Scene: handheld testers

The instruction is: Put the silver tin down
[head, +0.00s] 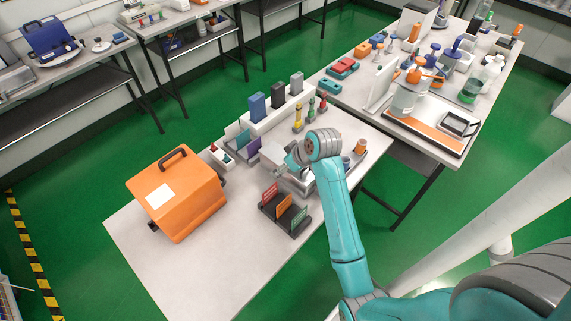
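My gripper (291,162) is small in the head view, over the middle of the near table (210,270). It is beside a rack with purple and teal pieces and behind a dark holder with red, orange and green cards (284,207). I cannot make out its fingertips, so I cannot tell whether it is open or shut on something. I cannot pick out the silver tin for certain. Grey and silvery surfaces lie around the gripper, and my wrist covers part of that spot.
A large orange case (178,195) stands at left on the near table. Blue, dark and grey testers (276,97) stand on a white block at the back. A small orange tin (361,146) is right of my wrist. The table's front left is clear.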

